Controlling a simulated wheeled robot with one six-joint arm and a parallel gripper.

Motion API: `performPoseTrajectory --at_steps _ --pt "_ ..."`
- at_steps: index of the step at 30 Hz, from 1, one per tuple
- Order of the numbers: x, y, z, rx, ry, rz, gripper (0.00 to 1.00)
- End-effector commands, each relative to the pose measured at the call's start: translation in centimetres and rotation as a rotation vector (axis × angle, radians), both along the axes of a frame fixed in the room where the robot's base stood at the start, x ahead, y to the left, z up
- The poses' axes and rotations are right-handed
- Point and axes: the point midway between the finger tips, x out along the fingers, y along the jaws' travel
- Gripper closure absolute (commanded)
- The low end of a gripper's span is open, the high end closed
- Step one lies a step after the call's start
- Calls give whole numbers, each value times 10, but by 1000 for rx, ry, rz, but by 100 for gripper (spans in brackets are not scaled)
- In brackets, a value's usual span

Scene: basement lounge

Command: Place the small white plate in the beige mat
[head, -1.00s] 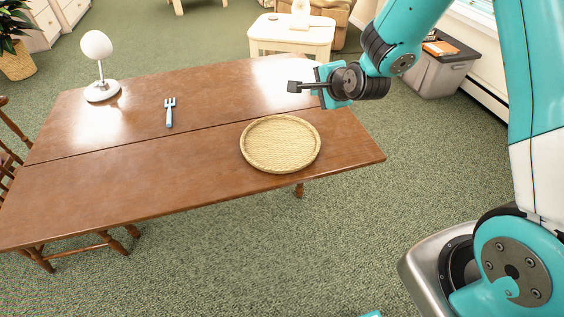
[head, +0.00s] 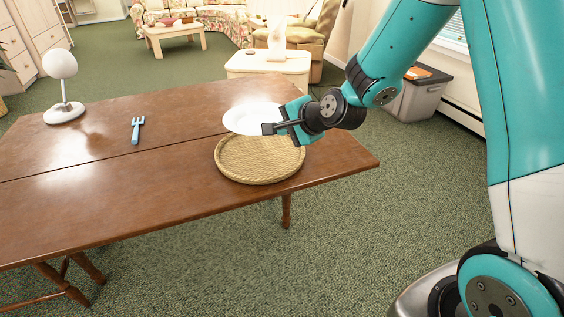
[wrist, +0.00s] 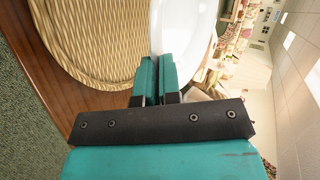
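The beige mat (head: 258,167) is a round woven tray with a raised rim, lying flat near the table's right end. It fills the upper left of the wrist view (wrist: 105,35). The small white plate (head: 246,119) appears above and behind the mat's far side. It also shows as a white band in the wrist view (wrist: 184,32), to the right of the mat. My gripper (head: 271,129) is over the mat's far side, with its fingers (wrist: 157,72) close together on the plate's near rim. The fingers hide part of that rim.
The wooden table (head: 110,190) holds a blue fork (head: 137,130) and a white lamp (head: 63,90), both left of the mat. A small white side table (head: 270,68) stands behind. A grey bin (head: 423,100) is on the floor at right. The table's front middle is clear.

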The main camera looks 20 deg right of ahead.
Motion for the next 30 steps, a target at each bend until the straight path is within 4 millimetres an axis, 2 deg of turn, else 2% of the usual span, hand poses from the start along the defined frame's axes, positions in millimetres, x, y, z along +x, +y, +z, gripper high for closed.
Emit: performPoseTrajectory --at_steps 1,3,6,13,18,25,26,27,30 --pt "0 0 -18 2 5 -1 100" --pt "0 0 -33 1 4 -2 100" --pt "0 0 -47 2 1 -1 100" --pt "0 0 -64 1 -1 -1 100" --pt "0 0 -89 2 2 0 100" --pt "0 0 -92 0 -2 -1 100" --pt "0 0 -92 0 0 0 89" --pt "0 0 -92 0 0 0 85" --pt "0 0 -92 0 0 0 85"
